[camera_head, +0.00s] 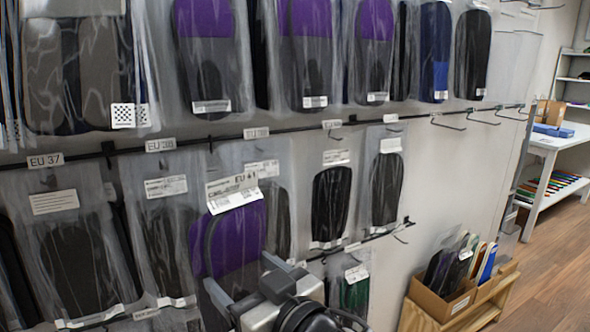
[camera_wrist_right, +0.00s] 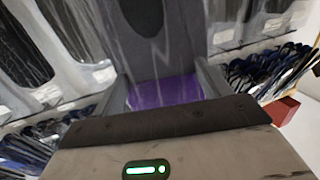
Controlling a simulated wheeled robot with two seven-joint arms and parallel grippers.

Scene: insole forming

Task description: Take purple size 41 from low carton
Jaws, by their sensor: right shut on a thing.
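The purple insole (camera_head: 243,238) is in a clear bag with a white label (camera_head: 232,190) reading EU 41. My right gripper (camera_head: 236,275) is shut on this bagged insole, in front of the hanging rack. The purple part (camera_wrist_right: 165,92) shows between the fingers in the right wrist view, with a dark part beyond it. The low carton (camera_head: 459,301) stands at the lower right on a wooden stand and holds several upright insoles (camera_head: 448,268). My left gripper is not in view.
Bagged insoles hang in rows on the wall, several with purple tops (camera_head: 206,22). A rail (camera_head: 225,136) carries size tags such as EU 37 (camera_head: 45,160). Empty hooks (camera_head: 448,122) stick out at the right. A white table (camera_head: 548,140) stands far right; the wooden floor there is clear.

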